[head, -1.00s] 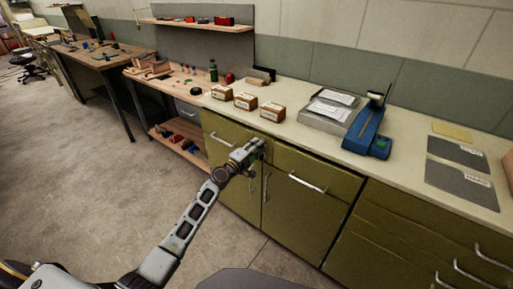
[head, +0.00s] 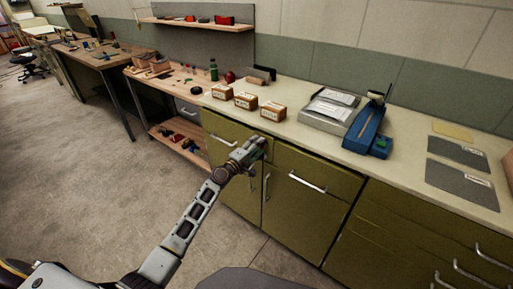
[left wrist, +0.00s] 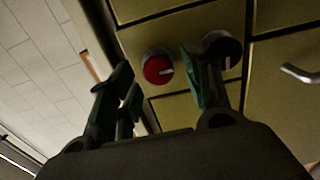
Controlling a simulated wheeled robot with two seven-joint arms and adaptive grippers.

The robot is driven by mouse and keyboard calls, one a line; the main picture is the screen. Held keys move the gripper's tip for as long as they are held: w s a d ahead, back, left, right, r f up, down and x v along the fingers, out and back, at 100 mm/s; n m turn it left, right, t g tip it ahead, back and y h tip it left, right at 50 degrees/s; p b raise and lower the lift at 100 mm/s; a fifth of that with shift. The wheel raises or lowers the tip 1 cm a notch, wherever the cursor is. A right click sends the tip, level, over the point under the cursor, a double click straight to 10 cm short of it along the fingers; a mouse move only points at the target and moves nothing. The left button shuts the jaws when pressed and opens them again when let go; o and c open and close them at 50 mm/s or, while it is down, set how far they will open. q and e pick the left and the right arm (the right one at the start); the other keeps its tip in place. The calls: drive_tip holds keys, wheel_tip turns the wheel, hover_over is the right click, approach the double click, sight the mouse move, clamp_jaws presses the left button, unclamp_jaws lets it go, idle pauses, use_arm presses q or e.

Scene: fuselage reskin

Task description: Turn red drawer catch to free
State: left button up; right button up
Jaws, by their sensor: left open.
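The red drawer catch (left wrist: 157,68) is a round red knob with a pale pointer mark on the olive cabinet front. In the left wrist view it lies between and beyond the fingers of my left gripper (left wrist: 165,95). A black knob (left wrist: 222,48) sits to its right, partly behind the right finger. The fingers are spread and nothing is between them; I cannot tell whether they touch either knob. In the head view my left gripper (head: 252,151) is at the upper cabinet front and hides both knobs. My right gripper is not in view.
The cabinet (head: 306,212) has metal bar handles, one (head: 307,182) right of my gripper. The counter (head: 298,108) above holds several small boxes (head: 245,100), a grey tray (head: 327,112) and a blue device (head: 367,130). The floor (head: 90,190) at left is clear.

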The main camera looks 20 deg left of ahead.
use_arm(q)
drive_tip(key=v, duration=1.2)
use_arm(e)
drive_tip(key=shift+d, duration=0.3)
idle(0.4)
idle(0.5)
